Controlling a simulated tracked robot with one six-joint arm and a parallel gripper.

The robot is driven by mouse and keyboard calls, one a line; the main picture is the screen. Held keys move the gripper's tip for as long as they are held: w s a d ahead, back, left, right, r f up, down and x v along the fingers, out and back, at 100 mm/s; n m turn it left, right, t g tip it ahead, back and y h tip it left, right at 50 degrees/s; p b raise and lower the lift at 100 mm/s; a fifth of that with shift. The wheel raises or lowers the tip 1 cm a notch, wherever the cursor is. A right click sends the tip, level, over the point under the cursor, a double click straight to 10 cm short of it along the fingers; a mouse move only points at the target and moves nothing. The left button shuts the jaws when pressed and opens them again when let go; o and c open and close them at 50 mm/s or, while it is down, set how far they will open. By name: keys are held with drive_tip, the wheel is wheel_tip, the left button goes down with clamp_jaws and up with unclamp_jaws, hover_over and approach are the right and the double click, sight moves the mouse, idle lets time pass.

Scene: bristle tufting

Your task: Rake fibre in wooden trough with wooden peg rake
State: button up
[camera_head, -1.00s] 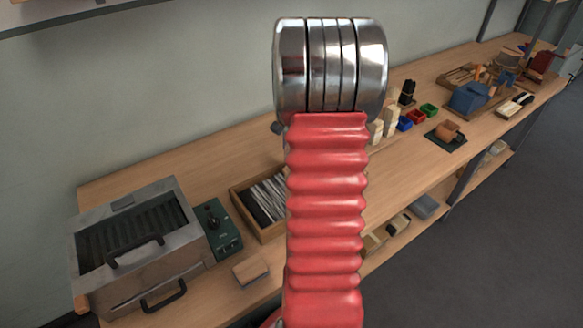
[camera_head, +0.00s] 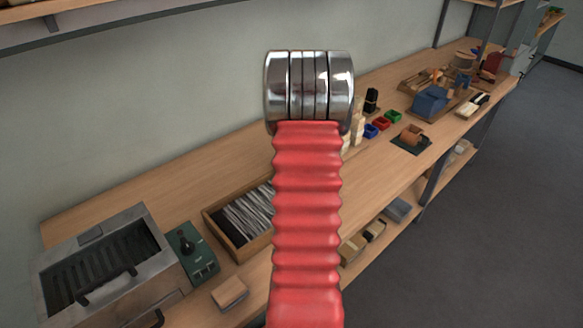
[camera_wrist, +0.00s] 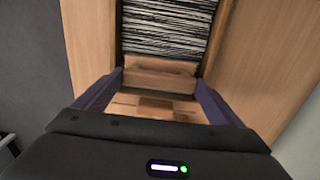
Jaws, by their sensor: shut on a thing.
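The wooden trough (camera_head: 222,236) stands on the bench with grey-white fibre (camera_head: 250,208) lying in it. My arm covers its right part in the head view. In the wrist view the fibre (camera_wrist: 165,36) lies in dark and pale strands between the trough's walls. My gripper (camera_wrist: 160,80) is shut on a pale wooden piece, which looks like the peg rake (camera_wrist: 158,82). The rake lies across the near end of the fibre in the picture. Its pegs are not visible, and I cannot tell whether it touches the fibre. The head view does not show my gripper.
A metal box with a ribbed top (camera_head: 105,262) and a green control box (camera_head: 192,254) stand left of the trough. A small wooden block (camera_head: 229,292) lies near the bench's front edge. Coloured bins (camera_head: 381,124) and a blue machine (camera_head: 430,101) stand farther right.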

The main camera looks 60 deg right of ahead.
drive_tip(key=shift+s+d, duration=0.2)
drive_tip(key=shift+d, duration=0.4)
drive_tip(key=shift+s+d, duration=0.15)
drive_tip(key=shift+d, duration=0.4)
drive_tip(key=w+a, duration=0.4)
drive_tip(key=a, duration=1)
drive_tip(key=w+a, duration=0.4)
drive_tip(key=a, duration=1)
drive_tip(key=shift+w+a, duration=0.15)
drive_tip(key=shift+w, duration=0.05)
drive_tip(key=s+d, duration=0.4)
drive_tip(key=d, duration=1)
drive_tip(key=s+d, duration=0.4)
drive_tip(key=d, duration=1)
drive_tip(key=shift+s+d, duration=0.15)
drive_tip(key=shift+s, duration=0.05)
